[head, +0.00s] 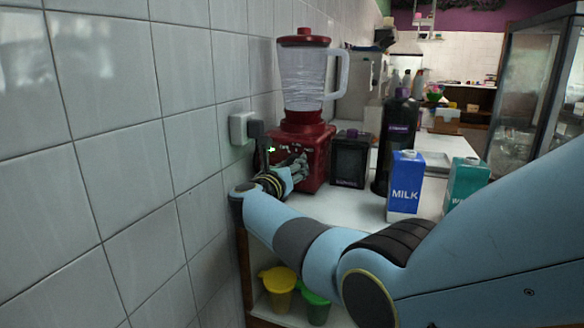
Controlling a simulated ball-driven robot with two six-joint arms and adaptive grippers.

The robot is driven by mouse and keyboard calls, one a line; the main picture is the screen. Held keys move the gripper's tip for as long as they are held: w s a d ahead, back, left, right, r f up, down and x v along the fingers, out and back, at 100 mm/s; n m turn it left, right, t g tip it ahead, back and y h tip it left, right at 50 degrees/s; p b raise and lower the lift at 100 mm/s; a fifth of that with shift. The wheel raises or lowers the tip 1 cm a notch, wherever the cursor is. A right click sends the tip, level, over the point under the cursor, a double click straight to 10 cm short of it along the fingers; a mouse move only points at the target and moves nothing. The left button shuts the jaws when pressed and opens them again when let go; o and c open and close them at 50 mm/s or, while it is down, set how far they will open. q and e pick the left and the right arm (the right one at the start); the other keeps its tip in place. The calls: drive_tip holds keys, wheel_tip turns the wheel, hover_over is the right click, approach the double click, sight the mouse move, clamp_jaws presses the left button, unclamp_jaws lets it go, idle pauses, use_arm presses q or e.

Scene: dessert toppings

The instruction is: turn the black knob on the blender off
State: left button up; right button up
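A red blender with a clear jug (303,78) and a red lid stands on the white counter against the tiled wall. My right gripper (296,163) is at the front of the blender's red base (316,155), close to it or touching it. The gripper covers part of the base front, and I cannot make out the black knob. Whether the fingers are open or shut is too small to tell. A small green light (271,149) shows at the left of the base. My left gripper is not in view.
A wall socket with a black plug (256,130) is just left of the base. A black box (349,160), a dark bottle (399,135), a blue milk carton (405,185) and a teal carton (466,180) stand to the right. Yellow (279,285) and green (315,308) cups sit below the counter.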

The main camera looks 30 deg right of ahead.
drive_tip(key=n, duration=0.3)
drive_tip(key=n+p, duration=0.1)
drive_tip(key=n, duration=0.3)
drive_tip(key=shift+r, duration=0.1)
drive_tip(key=n+p, duration=0.1)
drive_tip(key=n, duration=0.3)
drive_tip(key=shift+n+p, duration=0.4)
drive_tip(key=shift+n, duration=1.4)
drive_tip(key=shift+s, duration=0.1)
drive_tip(key=o, duration=1.1)
drive_tip(key=shift+o, duration=0.4)
